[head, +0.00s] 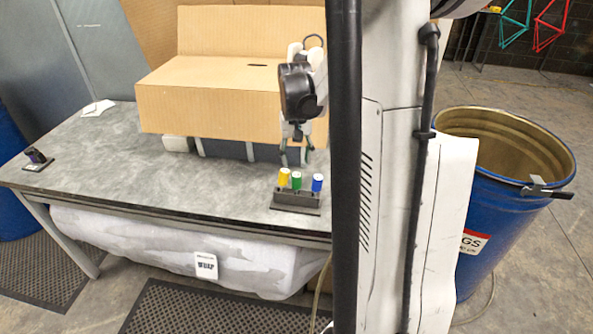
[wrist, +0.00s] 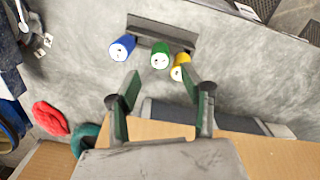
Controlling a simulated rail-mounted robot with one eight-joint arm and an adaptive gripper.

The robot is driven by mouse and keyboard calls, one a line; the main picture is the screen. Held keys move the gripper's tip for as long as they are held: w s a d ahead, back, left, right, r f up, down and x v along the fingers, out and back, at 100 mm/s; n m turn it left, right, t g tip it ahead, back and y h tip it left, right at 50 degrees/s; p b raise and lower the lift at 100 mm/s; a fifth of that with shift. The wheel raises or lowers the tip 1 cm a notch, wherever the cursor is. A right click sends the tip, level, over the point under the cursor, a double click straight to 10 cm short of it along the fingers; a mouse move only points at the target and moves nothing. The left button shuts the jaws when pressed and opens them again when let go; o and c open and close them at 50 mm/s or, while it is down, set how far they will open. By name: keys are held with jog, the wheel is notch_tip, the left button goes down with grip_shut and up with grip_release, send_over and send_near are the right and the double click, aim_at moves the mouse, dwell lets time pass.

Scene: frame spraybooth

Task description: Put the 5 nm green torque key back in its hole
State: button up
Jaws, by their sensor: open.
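The green torque key (head: 296,180) stands upright at the dark key holder (head: 297,203) on the grey table, between the yellow key (head: 284,177) and the blue key (head: 317,183). In the wrist view the green key (wrist: 160,55) is again the middle one, close to the yellow key (wrist: 181,67), with the blue key (wrist: 121,47) apart to the left. The holes are hidden, so I cannot tell how deep the green key sits. My gripper (head: 297,157) is open and empty, above and behind the keys; its fingers (wrist: 170,88) point towards them.
A large cardboard box (head: 215,98) stands on the table behind my gripper. A small dark object (head: 37,158) and a white paper (head: 97,108) lie at the table's left end. The middle table top (head: 170,185) is clear. A blue drum (head: 510,190) stands right.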

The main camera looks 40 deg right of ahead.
jog(key=shift+r, duration=0.75)
jog(key=shift+a+r, duration=0.2)
jog(key=shift+r, duration=0.05)
jog(key=s+a+r+n+t, duration=0.2)
jog(key=s+a+r, duration=0.1)
jog(key=a, duration=0.7)
jog(key=s+a+r+n+t, duration=0.2)
jog(key=s+a, duration=0.3)
jog(key=a, duration=0.5)
jog(key=s+a+r+n+t, duration=0.2)
jog(key=s+a+r+t, duration=0.1)
jog(key=a, duration=0.7)
jog(key=shift+s+r, duration=0.7)
jog(key=shift+s, duration=0.25)
notch_tip(320, 180, down, 8)
jog(key=b, duration=0.8)
jog(key=shift+f, duration=0.1)
